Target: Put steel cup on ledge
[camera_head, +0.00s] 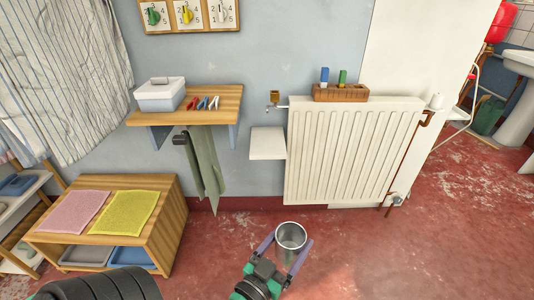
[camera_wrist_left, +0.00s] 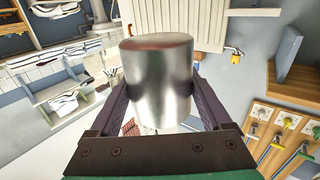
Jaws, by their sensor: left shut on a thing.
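The steel cup (camera_head: 291,236) is a shiny grey cylinder, held upright with its open top showing in the head view. My left gripper (camera_head: 287,246) is shut on it, one purple finger on each side. The left wrist view shows the cup (camera_wrist_left: 157,85) between both fingers, hiding much of what lies behind. A small white ledge (camera_head: 267,144) sticks out from the wall just left of the radiator; its top looks bare. The cup is in front of the ledge, lower in the picture and apart from it. My right gripper is not in view.
A white radiator (camera_head: 350,152) carries a wooden block (camera_head: 341,93) with blue and green items. A wooden shelf (camera_head: 224,104) holds a white box and several pegs; a green cloth (camera_head: 204,160) hangs below. A wooden bench (camera_head: 172,212) stands left. Red floor ahead is clear.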

